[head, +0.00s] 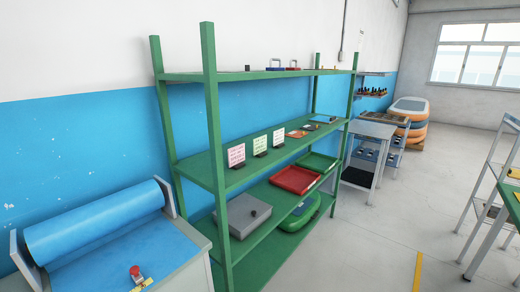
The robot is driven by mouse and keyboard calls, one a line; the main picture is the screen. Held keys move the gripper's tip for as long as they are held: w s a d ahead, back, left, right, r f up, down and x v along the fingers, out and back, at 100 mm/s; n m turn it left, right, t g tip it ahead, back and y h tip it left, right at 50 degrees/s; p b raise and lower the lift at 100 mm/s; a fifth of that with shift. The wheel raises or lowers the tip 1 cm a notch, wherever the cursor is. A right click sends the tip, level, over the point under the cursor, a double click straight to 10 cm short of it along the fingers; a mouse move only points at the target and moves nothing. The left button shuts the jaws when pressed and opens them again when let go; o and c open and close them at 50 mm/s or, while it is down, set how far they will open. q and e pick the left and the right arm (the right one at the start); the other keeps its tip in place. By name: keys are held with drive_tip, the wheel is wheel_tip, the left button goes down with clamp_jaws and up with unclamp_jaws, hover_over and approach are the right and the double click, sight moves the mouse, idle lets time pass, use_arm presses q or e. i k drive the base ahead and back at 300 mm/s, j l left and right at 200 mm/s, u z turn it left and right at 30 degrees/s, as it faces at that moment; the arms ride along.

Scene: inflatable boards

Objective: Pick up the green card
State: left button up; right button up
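A green metal shelf unit (207,120) stands against the wall. On its middle shelf several small cards stand in dark holders. A pink card (236,154) is at the left. Neither of my grippers is in view.
A machine with a blue roller (95,222) stands at the left front. Red (296,179) and green trays and a grey box (242,214) are on the lower shelf. A grey table (368,150) stands beyond the shelf. The floor (375,240) in front is clear.

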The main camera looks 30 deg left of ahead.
sight(260, 144)
drive_tip(key=i+l+u, duration=0.25)
drive_tip(key=i, duration=0.3)
drive_tip(key=i+l+u, duration=0.3)
drive_tip(key=i+l, duration=0.2)
